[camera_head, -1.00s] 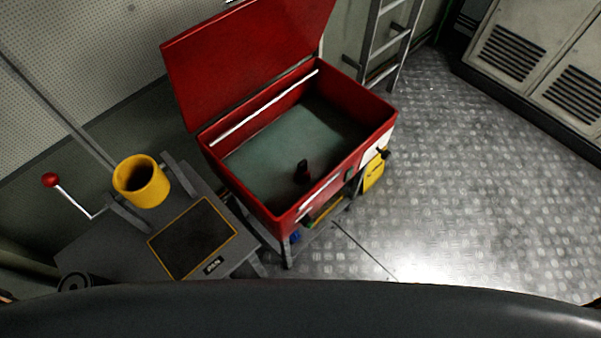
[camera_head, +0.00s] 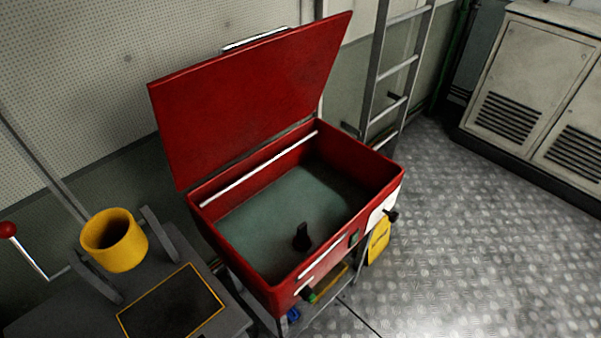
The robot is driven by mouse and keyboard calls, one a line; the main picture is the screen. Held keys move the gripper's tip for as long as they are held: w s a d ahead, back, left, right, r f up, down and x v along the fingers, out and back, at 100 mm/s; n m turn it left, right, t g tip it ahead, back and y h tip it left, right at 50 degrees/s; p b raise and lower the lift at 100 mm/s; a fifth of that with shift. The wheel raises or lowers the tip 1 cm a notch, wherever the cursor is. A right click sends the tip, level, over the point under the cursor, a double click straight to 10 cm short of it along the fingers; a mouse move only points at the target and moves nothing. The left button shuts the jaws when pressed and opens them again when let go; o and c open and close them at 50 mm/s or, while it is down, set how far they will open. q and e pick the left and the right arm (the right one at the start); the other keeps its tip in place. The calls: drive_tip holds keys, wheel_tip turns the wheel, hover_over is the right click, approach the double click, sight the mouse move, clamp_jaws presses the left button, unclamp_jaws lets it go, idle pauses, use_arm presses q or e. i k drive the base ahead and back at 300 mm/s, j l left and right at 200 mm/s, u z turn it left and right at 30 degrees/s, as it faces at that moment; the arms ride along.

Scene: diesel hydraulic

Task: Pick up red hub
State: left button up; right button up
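I cannot make out a separate red hub in the head view. The large red parts-washer tub (camera_head: 377,190) stands in the middle with its red lid (camera_head: 250,95) raised. Its greenish floor holds a small black upright piece (camera_head: 302,237) and otherwise looks empty. A red ball knob (camera_head: 7,229) tops a thin metal lever at the left edge. Neither my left gripper nor my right gripper is in view.
A grey workbench at the lower left bears a yellow cylinder (camera_head: 114,240) and a dark yellow-edged pad (camera_head: 171,306). A ladder (camera_head: 376,72) stands behind the tub. Grey vented cabinets (camera_head: 530,80) are at the upper right. The metal floor (camera_head: 490,240) to the right is clear.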

sight(302, 242)
drive_tip(key=i+l+u, duration=0.1)
drive_tip(key=u, duration=0.3)
drive_tip(key=i+l+u, duration=0.1)
drive_tip(key=l+u, duration=0.45)
drive_tip(key=u, duration=0.2)
drive_tip(key=i, duration=0.05)
